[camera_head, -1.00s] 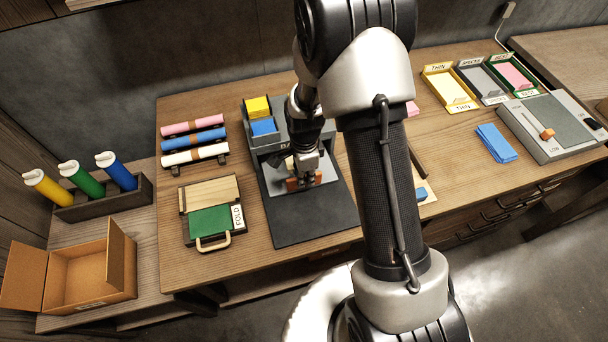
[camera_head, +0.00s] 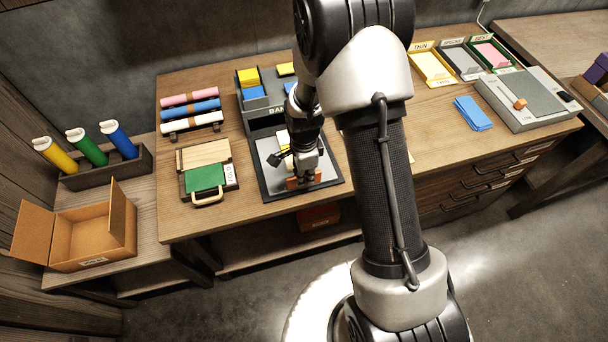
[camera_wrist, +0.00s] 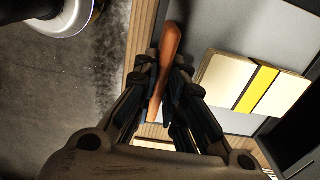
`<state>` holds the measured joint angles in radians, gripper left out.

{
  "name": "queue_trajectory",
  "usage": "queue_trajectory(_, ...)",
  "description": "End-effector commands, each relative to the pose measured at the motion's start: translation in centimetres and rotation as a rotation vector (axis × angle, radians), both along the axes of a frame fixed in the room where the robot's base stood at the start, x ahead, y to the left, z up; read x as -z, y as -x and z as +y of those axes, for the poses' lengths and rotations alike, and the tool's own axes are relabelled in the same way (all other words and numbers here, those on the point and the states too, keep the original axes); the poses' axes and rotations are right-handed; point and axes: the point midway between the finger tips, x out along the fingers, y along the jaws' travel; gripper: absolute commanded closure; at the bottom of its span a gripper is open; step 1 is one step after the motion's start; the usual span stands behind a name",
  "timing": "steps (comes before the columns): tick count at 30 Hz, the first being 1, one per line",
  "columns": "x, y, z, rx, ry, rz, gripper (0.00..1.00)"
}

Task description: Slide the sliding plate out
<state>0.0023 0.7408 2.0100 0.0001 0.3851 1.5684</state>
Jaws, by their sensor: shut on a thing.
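The sliding plate (camera_head: 268,152) is a flat grey plate at the front of the dark banding machine (camera_head: 262,112). Its orange-brown bar handle (camera_head: 302,183) is near the front edge of the dark base; the handle also shows in the wrist view (camera_wrist: 170,45). My gripper (camera_head: 302,176) is shut on the handle, with a finger on each side of it in the wrist view (camera_wrist: 163,80). A cream stack with a yellow band (camera_wrist: 250,82) lies on the grey plate (camera_wrist: 225,25), behind the handle. My arm hides part of the machine.
A green-and-wood folding board (camera_head: 205,176) lies left of the machine, with rolls (camera_head: 190,105) behind it. An open cardboard box (camera_head: 92,235) stands far left. Blue sheets (camera_head: 473,113) and a grey device (camera_head: 525,100) are at right. Floor is open beyond the table's front edge.

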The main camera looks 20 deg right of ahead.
Motion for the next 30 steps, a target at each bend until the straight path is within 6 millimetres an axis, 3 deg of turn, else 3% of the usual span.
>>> queue_trajectory(2,0.1,0.6,0.0,0.0,0.0,0.015,1.0)
queue_trajectory(3,0.1,0.6,0.0,0.0,0.0,0.016,0.89)
queue_trajectory(12,0.1,0.5,0.0,0.0,0.0,0.012,0.69)
queue_trajectory(23,-0.3,0.2,0.0,0.0,0.0,0.005,0.69)
queue_trajectory(30,-4.3,0.1,0.0,0.0,0.0,0.001,0.69)
